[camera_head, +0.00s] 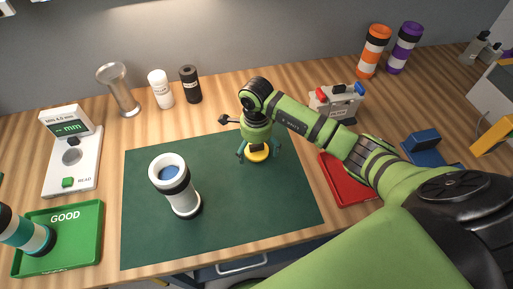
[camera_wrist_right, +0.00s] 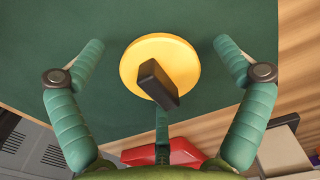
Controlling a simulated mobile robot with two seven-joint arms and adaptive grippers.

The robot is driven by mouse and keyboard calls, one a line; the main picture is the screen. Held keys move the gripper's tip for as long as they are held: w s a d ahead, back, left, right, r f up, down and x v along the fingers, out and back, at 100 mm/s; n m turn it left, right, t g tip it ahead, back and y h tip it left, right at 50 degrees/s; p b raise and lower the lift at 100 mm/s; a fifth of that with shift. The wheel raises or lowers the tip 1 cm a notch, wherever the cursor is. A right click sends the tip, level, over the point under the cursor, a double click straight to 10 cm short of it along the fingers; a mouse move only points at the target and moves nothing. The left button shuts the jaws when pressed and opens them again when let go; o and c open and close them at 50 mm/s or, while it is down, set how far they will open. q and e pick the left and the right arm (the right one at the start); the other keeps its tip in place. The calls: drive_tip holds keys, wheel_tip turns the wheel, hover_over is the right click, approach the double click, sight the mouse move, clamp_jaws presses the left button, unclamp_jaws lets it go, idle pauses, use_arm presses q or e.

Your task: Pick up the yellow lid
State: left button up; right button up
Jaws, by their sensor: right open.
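The yellow lid (camera_head: 257,156) lies flat on the dark green mat (camera_head: 230,215), near its far right part. In the right wrist view the yellow lid (camera_wrist_right: 187,58) is a round disc with a dark block-shaped handle (camera_wrist_right: 157,82) standing on it. My right gripper (camera_head: 259,153) points down over the lid. In the right wrist view its teal fingers (camera_wrist_right: 158,46) are spread wide, one on each side of the lid with gaps, and nothing is between them but the lid and handle below. My left gripper is in neither view.
A white tube (camera_head: 180,190) with dark bands stands on the mat, left of my right gripper. A red tray (camera_head: 345,185) lies right of the mat, under my right arm. A green GOOD tray (camera_head: 75,245) holds a teal-banded tube. The mat's front is clear.

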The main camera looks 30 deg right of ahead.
drive_tip(key=shift+s, duration=0.1)
drive_tip(key=c, duration=1.2)
drive_tip(key=shift+c, duration=0.2)
